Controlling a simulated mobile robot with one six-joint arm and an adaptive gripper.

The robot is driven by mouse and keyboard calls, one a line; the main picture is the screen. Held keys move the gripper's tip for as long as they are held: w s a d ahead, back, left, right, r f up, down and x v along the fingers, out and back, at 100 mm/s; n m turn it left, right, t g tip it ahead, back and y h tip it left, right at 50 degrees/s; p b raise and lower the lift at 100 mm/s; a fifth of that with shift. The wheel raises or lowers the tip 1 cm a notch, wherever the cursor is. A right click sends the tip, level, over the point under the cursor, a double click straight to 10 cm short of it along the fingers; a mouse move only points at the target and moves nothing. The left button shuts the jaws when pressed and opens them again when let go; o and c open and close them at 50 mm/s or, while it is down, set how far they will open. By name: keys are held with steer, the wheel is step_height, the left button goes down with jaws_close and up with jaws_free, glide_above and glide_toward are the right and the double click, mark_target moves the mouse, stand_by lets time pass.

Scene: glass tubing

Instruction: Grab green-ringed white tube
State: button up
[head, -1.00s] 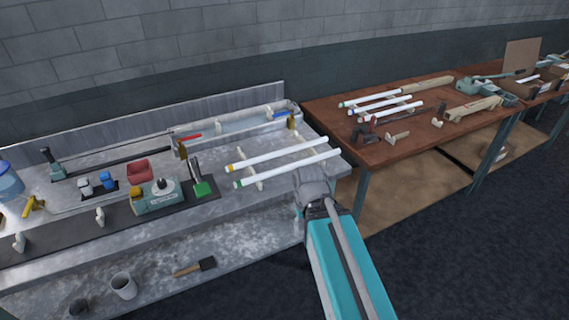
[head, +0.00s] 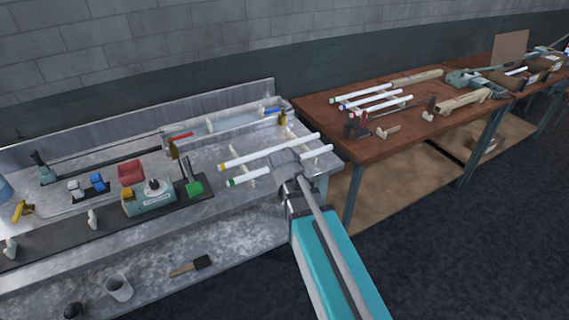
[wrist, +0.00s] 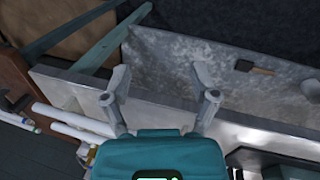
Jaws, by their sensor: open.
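The green-ringed white tube (head: 250,176) lies at the right end of the metal bench, on pale supports, with its green ring at the left end. A yellow-ringed white tube (head: 268,153) lies parallel behind it. My gripper (head: 287,160) is over the green-ringed tube and hides its middle part. In the wrist view my gripper (wrist: 161,80) has its two fingers apart and nothing between them. Two white tubes show at the lower left there, partly hidden by the gripper body; their rings cannot be seen.
A wooden table (head: 385,145) with several more white tubes stands to the right. A brush (head: 190,266) and a cup (head: 119,287) are on the lower shelf.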

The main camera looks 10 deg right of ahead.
steer(key=w+a+r+n+t+h, duration=0.2)
steer(key=w+a+r+n, duration=0.1)
steer(key=w+n, duration=0.4)
steer(key=w+a+r+n+t+h+p, duration=0.1)
steer(key=w+a+r+n+h, duration=0.2)
steer(key=w+a+n, duration=0.3)
steer(key=w+n, duration=0.2)
steer(key=w, duration=0.2)
steer(key=shift+w+a+r+t, duration=0.15)
steer(key=shift+w+r+t, duration=0.2)
steer(key=shift+r+t, duration=0.05)
steer(key=shift+f, duration=0.1)
steer(key=b+x, duration=0.4)
steer(key=x, duration=0.2)
steer(key=shift+w+d+f+b, duration=0.1)
steer(key=shift+d+f+b, duration=0.15)
steer(key=shift+d+b, duration=0.1)
steer(key=shift+b+x, duration=0.4)
steer(key=shift+x, duration=0.4)
steer(key=shift+w+d, duration=0.1)
steer(key=shift+d, duration=0.1)
steer(key=shift+d+r+b+x, duration=0.1)
steer(key=shift+d+b+x, duration=0.05)
steer(key=shift+b+x, duration=0.9)
steer(key=shift+d+r+b+x, duration=0.15)
steer(key=shift+b+x, duration=0.5)
steer(key=shift+x, duration=0.75)
